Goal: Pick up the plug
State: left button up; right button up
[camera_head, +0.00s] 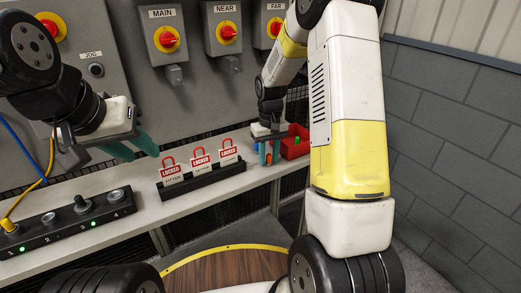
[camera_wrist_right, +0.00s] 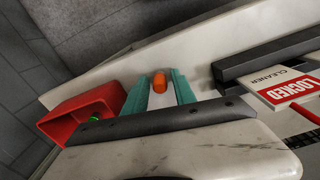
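A small orange rounded piece (camera_wrist_right: 159,82), perhaps the plug, lies on the pale shelf in the right wrist view. It also shows in the head view (camera_head: 268,158). My right gripper (camera_wrist_right: 160,88) is open, with a teal finger on each side of the orange piece and gaps visible between. It points down at the shelf in the head view (camera_head: 269,150). A yellow plug with a yellow cable (camera_head: 9,226) sits in the black socket strip at the left. My left gripper (camera_head: 131,147) is open and empty above the shelf, left of the tags.
A red bin (camera_head: 296,149) with a green item stands right beside my right gripper. A black rack (camera_head: 203,188) holds three red-and-white LOCKED tags. The black socket strip (camera_head: 68,222) lies at the shelf's left. Switch boxes labelled MAIN (camera_head: 167,38), NEAR and FAR hang behind.

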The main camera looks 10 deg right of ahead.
grip_shut()
